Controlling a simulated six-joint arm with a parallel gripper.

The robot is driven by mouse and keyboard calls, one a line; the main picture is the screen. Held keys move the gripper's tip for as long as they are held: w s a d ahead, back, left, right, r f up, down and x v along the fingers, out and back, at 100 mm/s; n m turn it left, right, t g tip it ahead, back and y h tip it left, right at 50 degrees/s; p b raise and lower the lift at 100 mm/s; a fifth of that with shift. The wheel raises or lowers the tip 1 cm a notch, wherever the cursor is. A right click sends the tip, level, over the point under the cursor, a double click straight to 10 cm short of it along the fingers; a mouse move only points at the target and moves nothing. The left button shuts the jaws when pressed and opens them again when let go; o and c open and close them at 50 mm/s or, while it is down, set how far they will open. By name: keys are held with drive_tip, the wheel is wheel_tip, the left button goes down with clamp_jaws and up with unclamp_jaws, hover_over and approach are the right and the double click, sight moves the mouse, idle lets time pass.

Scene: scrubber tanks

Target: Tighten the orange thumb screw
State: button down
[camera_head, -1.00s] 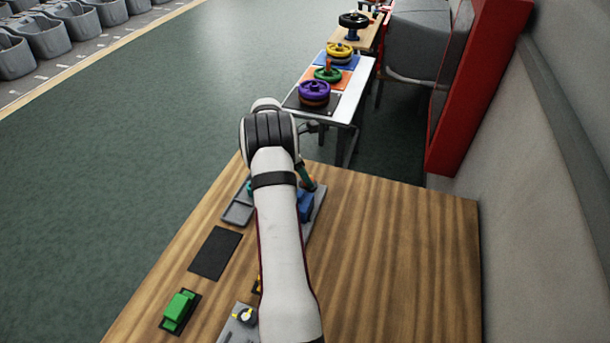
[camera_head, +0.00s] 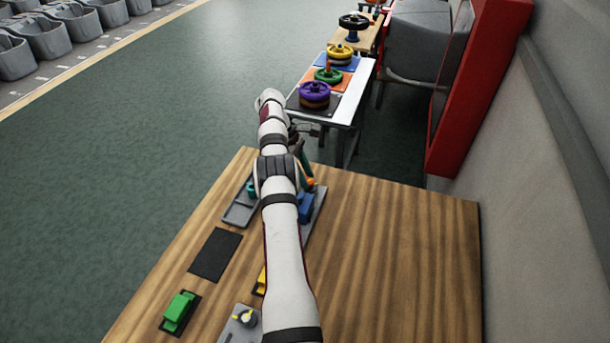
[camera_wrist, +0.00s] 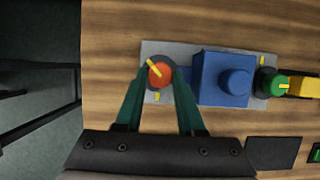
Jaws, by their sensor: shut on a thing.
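The orange thumb screw (camera_wrist: 161,75) has a yellow pointer bar across its top. It sits at the left end of a grey plate (camera_wrist: 205,97) in the wrist view. My gripper (camera_wrist: 160,82) has its two green fingers on either side of the screw, shut on it. The screw's pointer slants toward the upper left, and a yellow mark shows on the plate just below it. In the head view my arm hides most of the plate, and a small orange spot (camera_head: 309,182) shows beside the fingers.
A blue block with a round knob (camera_wrist: 222,80) stands close to the right of the screw. A green knob (camera_wrist: 272,84) is beyond it. A grey tray (camera_head: 241,211), dark mat (camera_head: 215,254) and green block (camera_head: 179,308) lie left of my arm. Bare wood lies right.

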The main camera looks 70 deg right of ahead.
drive_tip(key=shift+m, duration=0.4)
drive_tip(key=c, duration=0.5)
unclamp_jaws()
drive_tip(key=shift+r, duration=0.15)
drive_tip(key=r, duration=0.4)
drive_tip(key=shift+s+r, duration=0.1)
drive_tip(key=shift+s, duration=0.1)
drive_tip(key=s+a+r, duration=0.2)
drive_tip(key=s+r, duration=0.4)
drive_tip(key=s, duration=0.5)
drive_tip(key=shift+a+r, duration=0.2)
drive_tip(key=shift+r, duration=0.1)
drive_tip(key=shift+a, duration=0.1)
